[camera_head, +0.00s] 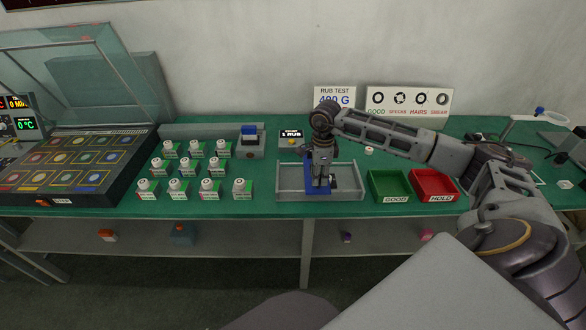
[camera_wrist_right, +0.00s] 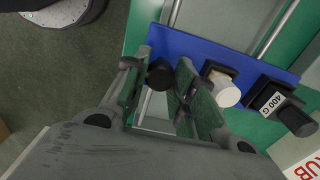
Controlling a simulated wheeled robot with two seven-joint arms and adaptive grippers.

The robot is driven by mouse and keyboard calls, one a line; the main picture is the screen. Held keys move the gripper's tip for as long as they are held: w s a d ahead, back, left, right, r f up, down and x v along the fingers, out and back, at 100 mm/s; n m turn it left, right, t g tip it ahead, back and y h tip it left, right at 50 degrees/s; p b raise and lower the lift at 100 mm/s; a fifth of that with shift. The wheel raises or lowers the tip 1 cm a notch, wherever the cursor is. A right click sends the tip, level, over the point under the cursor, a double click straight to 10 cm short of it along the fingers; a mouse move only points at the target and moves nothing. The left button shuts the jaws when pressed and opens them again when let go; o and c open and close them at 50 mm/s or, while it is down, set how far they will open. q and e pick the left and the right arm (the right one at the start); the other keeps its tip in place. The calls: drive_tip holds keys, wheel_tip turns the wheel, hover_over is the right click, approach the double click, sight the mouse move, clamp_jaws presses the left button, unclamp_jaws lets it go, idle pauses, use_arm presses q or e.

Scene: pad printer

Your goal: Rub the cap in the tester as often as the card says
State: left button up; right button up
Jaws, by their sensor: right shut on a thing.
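The rub tester (camera_head: 284,181) is a grey frame with rails at the bench front. Its blue carriage (camera_head: 317,191) shows in the wrist view as a blue plate (camera_wrist_right: 195,48). On the plate are a black knob (camera_wrist_right: 160,74), a white cap (camera_wrist_right: 222,88) in a black holder and a black weight marked 400 G (camera_wrist_right: 278,102). My right gripper (camera_head: 320,183) points down at the carriage; its fingers (camera_wrist_right: 157,88) are shut on the black knob. The card (camera_head: 334,91) reads RUB TEST and 400 G; its lower part is hidden by my arm. My left gripper is out of view.
A small display (camera_head: 291,134) reads 1 RUB. Green GOOD (camera_head: 394,198) and red HOLD (camera_head: 439,198) trays stand right of the tester. A sample chart (camera_head: 408,101) is behind.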

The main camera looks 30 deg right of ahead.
drive_tip(key=shift+w+a+f, duration=0.1)
drive_tip(key=shift+w+a, duration=0.5)
drive_tip(key=shift+a, duration=0.45)
drive_tip(key=shift+w+a, duration=0.65)
drive_tip(key=shift+a, duration=0.45)
drive_tip(key=shift+w+a+f, duration=0.1)
drive_tip(key=shift+w+a, duration=0.5)
drive_tip(key=shift+a, duration=0.45)
drive_tip(key=o, duration=1.1)
drive_tip(key=shift+d, duration=0.1)
drive_tip(key=shift+c, duration=0.2)
drive_tip(key=shift+r, duration=0.1)
drive_tip(key=shift+r, duration=0.15)
drive_tip(key=shift+r+p, duration=0.45)
drive_tip(key=shift+r, duration=0.55)
wheel_tip(320, 180, up, 4)
drive_tip(key=shift+f+p, duration=0.1)
drive_tip(key=shift+p, duration=1)
